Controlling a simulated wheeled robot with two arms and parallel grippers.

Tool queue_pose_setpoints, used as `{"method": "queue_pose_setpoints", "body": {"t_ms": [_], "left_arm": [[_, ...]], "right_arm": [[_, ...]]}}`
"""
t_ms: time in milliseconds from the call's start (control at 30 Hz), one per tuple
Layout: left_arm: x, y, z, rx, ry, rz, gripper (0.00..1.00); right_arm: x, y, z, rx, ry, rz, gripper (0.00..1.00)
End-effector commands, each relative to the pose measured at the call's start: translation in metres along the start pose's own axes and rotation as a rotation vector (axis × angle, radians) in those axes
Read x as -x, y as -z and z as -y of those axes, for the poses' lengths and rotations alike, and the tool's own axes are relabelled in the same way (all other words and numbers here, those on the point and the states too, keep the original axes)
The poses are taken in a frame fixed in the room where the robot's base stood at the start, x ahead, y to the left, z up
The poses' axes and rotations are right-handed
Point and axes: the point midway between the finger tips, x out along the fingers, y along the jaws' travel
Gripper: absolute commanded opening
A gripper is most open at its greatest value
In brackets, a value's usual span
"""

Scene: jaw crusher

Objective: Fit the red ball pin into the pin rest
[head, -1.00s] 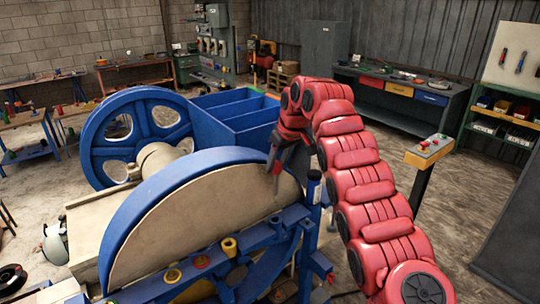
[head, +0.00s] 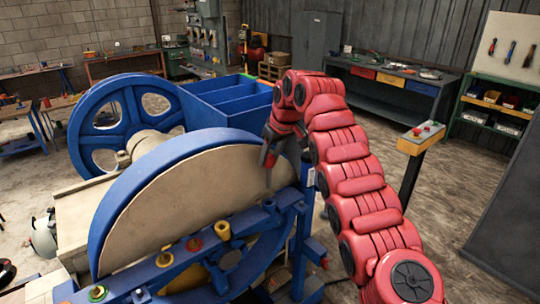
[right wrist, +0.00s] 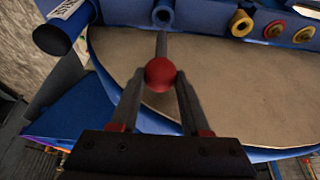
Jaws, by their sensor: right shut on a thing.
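The red ball pin (right wrist: 160,75) is between the two fingertips of my right gripper (right wrist: 158,82), which is shut on its ball. Its thin grey shaft points away from the gripper toward a blue cup (right wrist: 163,14) on the blue rail. I cannot tell whether the shaft tip touches it. In the head view my right gripper (head: 270,152) points down just above this cup (head: 268,204), at the rail's right end. The ball is hard to make out there. The cup looks like the pin rest, but nothing labels it. My left gripper is not in view.
The blue rail (head: 247,217) also carries a yellow collar (head: 223,230) and red, yellow and green-topped fittings to the left. A large blue-rimmed flywheel (head: 185,190) stands close behind the rail. A blue post (head: 306,190) stands just right of the gripper.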

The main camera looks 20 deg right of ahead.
Motion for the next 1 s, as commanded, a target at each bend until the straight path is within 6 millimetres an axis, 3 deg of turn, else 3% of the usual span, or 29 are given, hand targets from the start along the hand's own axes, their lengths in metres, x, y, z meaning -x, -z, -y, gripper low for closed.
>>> {"method": "queue_pose_setpoints", "body": {"t_ms": [67, 1000], "left_arm": [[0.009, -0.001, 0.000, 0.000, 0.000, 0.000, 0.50], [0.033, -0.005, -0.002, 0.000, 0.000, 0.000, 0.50]], "right_arm": [[-0.008, -0.003, 0.000, 0.001, -0.001, -0.002, 0.00], [-0.034, -0.013, 0.000, 0.002, -0.001, -0.005, 0.00]]}}
